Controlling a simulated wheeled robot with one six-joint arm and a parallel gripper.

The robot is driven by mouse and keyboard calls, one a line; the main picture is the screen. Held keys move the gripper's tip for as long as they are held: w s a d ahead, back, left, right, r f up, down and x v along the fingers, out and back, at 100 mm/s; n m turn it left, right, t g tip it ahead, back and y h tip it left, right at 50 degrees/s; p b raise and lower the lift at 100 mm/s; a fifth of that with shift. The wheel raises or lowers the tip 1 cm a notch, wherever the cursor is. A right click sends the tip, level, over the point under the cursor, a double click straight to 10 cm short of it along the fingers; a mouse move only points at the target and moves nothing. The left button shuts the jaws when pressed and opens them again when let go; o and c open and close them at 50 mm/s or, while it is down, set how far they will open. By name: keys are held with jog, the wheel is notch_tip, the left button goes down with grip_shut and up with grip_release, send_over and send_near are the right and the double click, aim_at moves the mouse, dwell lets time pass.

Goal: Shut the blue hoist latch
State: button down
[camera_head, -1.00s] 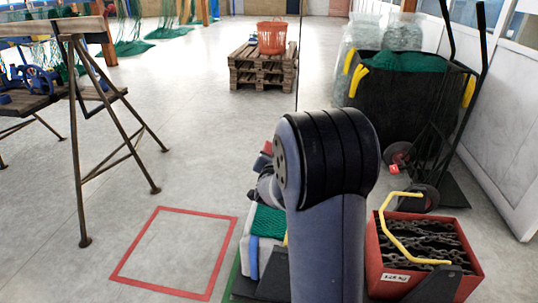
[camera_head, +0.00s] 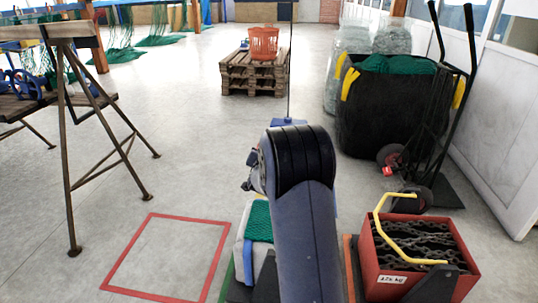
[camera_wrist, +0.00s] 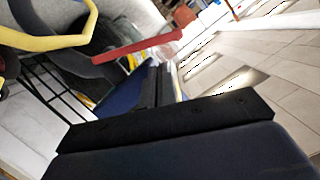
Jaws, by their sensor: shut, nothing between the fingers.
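A small blue part (camera_head: 288,122) shows just above my arm in the head view, at the foot of a thin vertical line. My arm hides whatever lies below it, and I cannot tell whether this is the hoist latch or how a latch stands. My gripper (camera_wrist: 166,72) shows in the wrist view with its dark fingers together and nothing between them. In the head view it is mostly hidden behind my arm. A red bar (camera_wrist: 125,48) with a red end runs beyond the fingers in the wrist view, apparently apart from them.
A red crate of chain (camera_head: 368,262) with a yellow handle (camera_head: 377,222) stands at right. A hand truck (camera_head: 462,105) and black bin (camera_head: 372,120) stand behind it. A pallet stack (camera_head: 252,78) bears an orange basket (camera_head: 264,43). A trestle (camera_head: 66,150) stands left. The red-taped floor square (camera_head: 215,262) is empty.

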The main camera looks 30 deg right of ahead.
jog(key=shift+w+a+f, duration=0.15)
jog(key=shift+a+f, duration=0.1)
jog(key=shift+f, duration=0.4)
jog(key=shift+w+a+f+n+p, duration=0.2)
jog(key=shift+n+p, duration=0.3)
jog(key=shift+p, duration=0.4)
notch_tip(320, 180, down, 10)
jog(key=n+g+h+p, duration=0.2)
jog(key=n+h+p, duration=0.3)
jog(key=n, duration=0.8)
jog(key=shift+s+d+f+p, duration=0.2)
jog(key=shift+s+d+p, duration=0.15)
jog(key=shift+d, duration=0.05)
jog(key=shift+d, duration=0.1)
